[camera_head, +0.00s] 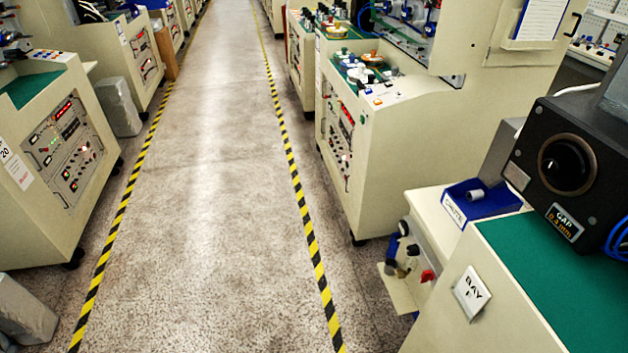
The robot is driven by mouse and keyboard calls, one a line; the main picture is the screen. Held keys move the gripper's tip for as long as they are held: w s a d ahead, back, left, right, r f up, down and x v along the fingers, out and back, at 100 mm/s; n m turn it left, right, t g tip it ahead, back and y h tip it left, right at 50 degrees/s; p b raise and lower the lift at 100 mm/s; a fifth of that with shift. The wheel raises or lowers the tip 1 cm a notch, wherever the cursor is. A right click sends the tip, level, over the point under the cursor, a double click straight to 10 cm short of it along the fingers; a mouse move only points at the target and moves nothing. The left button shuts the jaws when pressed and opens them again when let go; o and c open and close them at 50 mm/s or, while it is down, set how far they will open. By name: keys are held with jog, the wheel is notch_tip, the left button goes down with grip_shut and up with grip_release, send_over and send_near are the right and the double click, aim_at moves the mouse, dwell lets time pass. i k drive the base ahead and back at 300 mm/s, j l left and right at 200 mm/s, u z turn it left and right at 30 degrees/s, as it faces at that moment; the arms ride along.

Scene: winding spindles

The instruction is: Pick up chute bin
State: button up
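A small blue bin (487,205) with a white label reading "CHUTE" on its front sits at the right, on a cream ledge of the nearest machine. A short pale cylinder (476,195) shows inside it or at its opening. The bin stands left of a dark machine head marked "GAP 0.4 mm" and just behind a green work surface. My gripper is not in view, and nothing is seen touching the bin.
A green-topped machine table (560,270) marked "BAY" fills the lower right. The dark machine head (566,165) stands close to the bin. Knobs (410,250) stick out below the ledge. A clear aisle (200,200) with yellow-black floor stripes runs between rows of cream machines.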

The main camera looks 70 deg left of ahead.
aim_at(500, 201)
jog(key=j+u, duration=0.1)
jog(key=u, duration=0.25)
jog(key=j+u, duration=0.15)
jog(key=u, duration=0.2)
jog(key=j+u, duration=0.15)
jog(key=u, duration=0.25)
jog(key=i+j+z, duration=0.7)
jog(key=j+z, duration=0.2)
jog(key=i+j+z, duration=0.2)
jog(key=j+z, duration=0.2)
jog(key=j, duration=0.25)
jog(key=i+j+z, duration=0.1)
jog(key=j+z, duration=0.35)
jog(key=j, duration=0.2)
jog(key=j+z, duration=0.45)
jog(key=j, duration=0.25)
jog(key=k+j+z, duration=0.1)
jog(key=j+z, duration=0.35)
jog(key=j, duration=0.25)
